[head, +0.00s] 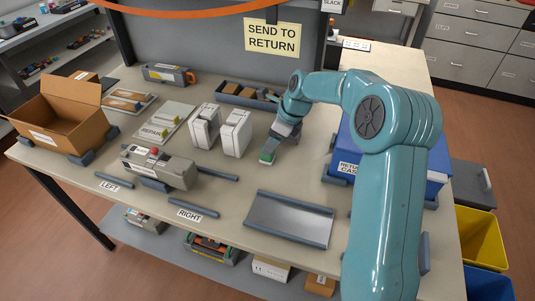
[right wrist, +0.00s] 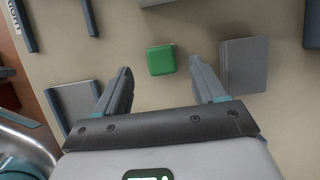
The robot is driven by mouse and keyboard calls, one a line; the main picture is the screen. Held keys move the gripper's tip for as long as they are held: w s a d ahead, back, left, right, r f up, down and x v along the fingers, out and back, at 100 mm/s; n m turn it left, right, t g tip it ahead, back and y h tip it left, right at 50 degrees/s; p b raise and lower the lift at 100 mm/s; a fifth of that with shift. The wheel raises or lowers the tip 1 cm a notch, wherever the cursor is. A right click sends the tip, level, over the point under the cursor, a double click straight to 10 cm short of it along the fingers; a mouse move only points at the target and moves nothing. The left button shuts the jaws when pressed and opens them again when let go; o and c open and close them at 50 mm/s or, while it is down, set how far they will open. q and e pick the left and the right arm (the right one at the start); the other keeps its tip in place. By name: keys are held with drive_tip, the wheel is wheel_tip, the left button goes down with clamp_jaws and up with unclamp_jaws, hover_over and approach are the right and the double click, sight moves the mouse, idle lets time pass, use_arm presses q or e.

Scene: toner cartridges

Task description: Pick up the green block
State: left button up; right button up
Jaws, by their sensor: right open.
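The small green block (right wrist: 161,60) lies flat on the beige table. In the right wrist view it shows ahead of my right gripper (right wrist: 160,68), between the lines of its two fingers and a little beyond their tips. The fingers are apart with nothing between them. In the head view my right gripper (head: 273,149) points down over the green block (head: 266,157), which is partly hidden by it. The exact height of the gripper above it is hard to tell. My left gripper is not in view.
Two white boxes (head: 237,134) stand left of my right gripper. A silver tray (head: 290,219) lies in front and a blue bin (head: 436,170) stands at the right. A toner cartridge (head: 158,168) and an open cardboard box (head: 58,130) are at the left.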

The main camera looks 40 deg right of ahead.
drive_tip(key=x, duration=0.4)
drive_tip(key=shift+w+f, duration=0.2)
drive_tip(key=shift+f, duration=0.15)
drive_tip(key=shift+s+r, duration=0.1)
drive_tip(key=shift+s, duration=0.05)
drive_tip(key=c, duration=1.1)
wheel_tip(320, 180, up, 20)
drive_tip(key=shift+p, duration=1.2)
